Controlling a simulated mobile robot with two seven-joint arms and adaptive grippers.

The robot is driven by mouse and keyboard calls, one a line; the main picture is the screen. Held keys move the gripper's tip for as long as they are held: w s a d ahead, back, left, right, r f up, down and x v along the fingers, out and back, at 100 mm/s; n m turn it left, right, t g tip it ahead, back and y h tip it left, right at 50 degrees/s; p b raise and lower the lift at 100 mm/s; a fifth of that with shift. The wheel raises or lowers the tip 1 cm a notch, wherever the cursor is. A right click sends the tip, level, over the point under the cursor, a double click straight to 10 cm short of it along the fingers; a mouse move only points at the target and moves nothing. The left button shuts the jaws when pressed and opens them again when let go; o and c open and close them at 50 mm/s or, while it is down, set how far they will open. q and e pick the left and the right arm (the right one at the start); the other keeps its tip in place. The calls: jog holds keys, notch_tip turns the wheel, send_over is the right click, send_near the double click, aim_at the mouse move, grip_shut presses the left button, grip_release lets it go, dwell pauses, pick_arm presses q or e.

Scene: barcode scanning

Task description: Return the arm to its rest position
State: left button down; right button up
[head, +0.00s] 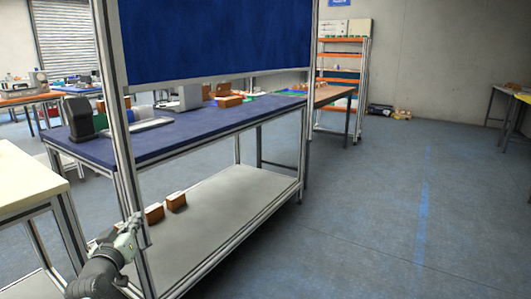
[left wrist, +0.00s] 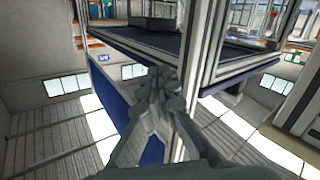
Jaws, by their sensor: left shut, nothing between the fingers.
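My left gripper (head: 133,222) is low at the left of the head view, beside the front metal post (head: 121,150) of the workbench. It is shut and empty. Its closed fingers also show in the left wrist view (left wrist: 160,82), in front of a pale upright post of the bench. I cannot tell whether the fingers touch the post. My right gripper is in neither view.
The workbench has a blue top (head: 200,132) and a grey lower shelf (head: 225,205) bearing two brown boxes (head: 176,201). A pale table (head: 25,175) stands close at left. A shelf rack (head: 341,75) stands behind. The floor at right is open.

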pick_arm(q)
jog(key=s+d+f+m+g+h, duration=0.1)
jog(key=s+d+f+g, duration=0.1)
jog(key=s+f, duration=0.45)
jog(key=s+d+f+m+g, duration=0.1)
jog(key=s+d+f+g, duration=0.15)
jog(key=f, duration=0.65)
jog(key=s+d+f+m+g+h, duration=0.1)
jog(key=s+d+f+m+g, duration=0.15)
jog(key=s+f, duration=0.35)
jog(key=s+d+f+g, duration=0.1)
jog(key=s+f+g, duration=0.2)
jog(key=s+f, duration=0.4)
jog(key=s+d+f+m+g+y, duration=0.1)
jog(key=s+f+g, duration=0.3)
jog(key=s, duration=1.2)
notch_tip(320, 180, down, 4)
jog(key=shift+r, duration=0.25)
